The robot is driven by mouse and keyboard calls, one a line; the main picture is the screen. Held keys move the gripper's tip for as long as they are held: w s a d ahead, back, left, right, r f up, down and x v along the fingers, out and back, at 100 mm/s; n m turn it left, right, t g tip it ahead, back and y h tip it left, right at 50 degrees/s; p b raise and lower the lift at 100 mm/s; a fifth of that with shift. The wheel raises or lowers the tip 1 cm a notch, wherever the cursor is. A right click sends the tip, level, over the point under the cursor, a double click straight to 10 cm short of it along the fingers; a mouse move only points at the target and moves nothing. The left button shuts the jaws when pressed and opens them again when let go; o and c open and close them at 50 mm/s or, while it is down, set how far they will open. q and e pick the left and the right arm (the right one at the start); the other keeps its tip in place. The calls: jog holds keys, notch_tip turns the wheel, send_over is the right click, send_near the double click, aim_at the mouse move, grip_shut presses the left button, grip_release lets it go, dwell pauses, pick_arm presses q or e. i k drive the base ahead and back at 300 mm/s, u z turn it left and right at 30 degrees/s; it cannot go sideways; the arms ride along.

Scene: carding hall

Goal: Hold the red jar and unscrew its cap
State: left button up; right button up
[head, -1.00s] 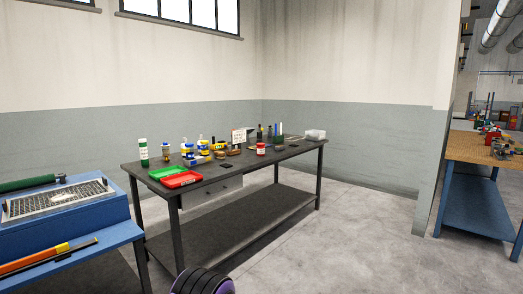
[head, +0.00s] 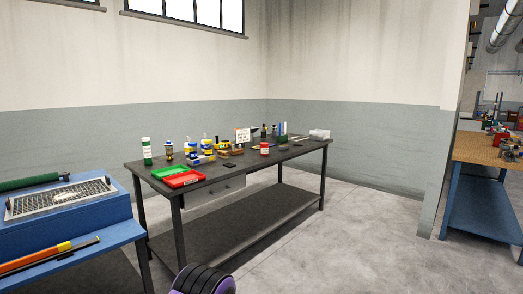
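A small red jar (head: 264,149) with a pale label stands upright on the dark workbench (head: 226,178), right of the bench's middle. Neither of my grippers shows in the head view, and nothing touches the jar. The bench stands some way ahead of me.
A green tray (head: 170,171) and a red tray (head: 184,179) lie at the bench's left front. A green-and-white bottle (head: 147,151) and several other containers stand behind. A blue machine (head: 70,216) is at left. Concrete floor (head: 340,240) is clear at right.

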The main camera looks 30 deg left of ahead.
aim_at(264, 150)
jog(key=u, duration=0.55)
jog(key=i, duration=2.2)
jog(key=u, duration=0.45)
